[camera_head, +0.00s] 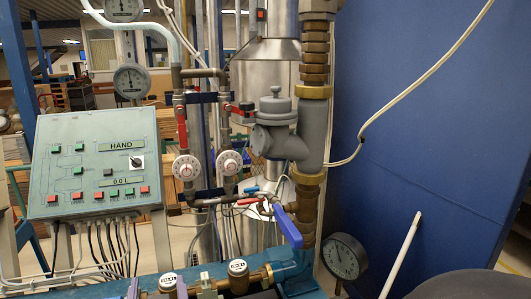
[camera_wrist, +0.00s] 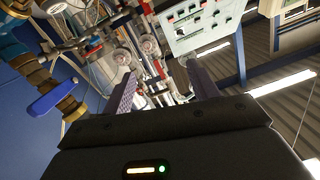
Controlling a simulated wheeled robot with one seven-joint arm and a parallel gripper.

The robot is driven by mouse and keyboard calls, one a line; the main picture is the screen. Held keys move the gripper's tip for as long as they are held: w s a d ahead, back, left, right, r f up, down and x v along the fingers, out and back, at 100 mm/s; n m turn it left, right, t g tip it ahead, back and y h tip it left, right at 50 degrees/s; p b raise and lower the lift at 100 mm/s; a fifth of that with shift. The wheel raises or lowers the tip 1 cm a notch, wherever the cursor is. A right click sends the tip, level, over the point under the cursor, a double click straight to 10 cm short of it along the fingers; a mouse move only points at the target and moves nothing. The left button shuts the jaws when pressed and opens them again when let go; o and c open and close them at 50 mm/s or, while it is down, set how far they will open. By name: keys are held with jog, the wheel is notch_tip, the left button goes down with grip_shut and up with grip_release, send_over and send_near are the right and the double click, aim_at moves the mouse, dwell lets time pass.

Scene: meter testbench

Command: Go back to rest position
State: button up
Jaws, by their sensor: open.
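My gripper (camera_wrist: 160,72) shows in the wrist view, with its two purple-grey fingers apart and nothing between them. The dials, pipes and panel appear beyond the fingers, and I see no contact with them. In the head view, small purple-grey pieces at the bottom edge may be my fingertips; I cannot tell. The wrist view is tilted, with ceiling lights at its right.
A green control panel (camera_head: 95,165) reading HAND stands at left. Two round white dials (camera_head: 186,168) (camera_head: 229,162) sit on pipes. A blue-handled valve (camera_head: 287,226) is at centre, with a pressure gauge (camera_head: 345,256) lower right. A blue wall (camera_head: 430,110) fills the right.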

jog(key=w+d+f+g+h+p, duration=0.1)
jog(key=w+d+f+g, duration=0.25)
jog(key=d+f, duration=0.2)
jog(key=w+d+f+g+h, duration=0.1)
jog(key=w+d+f+g, duration=0.1)
jog(key=w+d+f, duration=0.4)
jog(key=s+d+f+g+h, duration=0.1)
jog(key=s+d+g, duration=0.1)
jog(key=d, duration=0.5)
jog(key=s+d+f+m+g+h, duration=0.1)
jog(key=s+d+f+g, duration=0.1)
jog(key=d, duration=0.5)
jog(key=s+d+f+g+h+p, duration=0.1)
jog(key=s+d+f+g+h, duration=0.1)
jog(key=s+d, duration=0.3)
jog(key=d+g, duration=0.1)
jog(key=d, duration=0.2)
jog(key=shift+s+f+m, duration=0.25)
jog(key=shift+s+m, duration=0.05)
jog(key=shift+m, duration=0.1)
jog(key=shift+g, duration=0.25)
dwell(1.0)
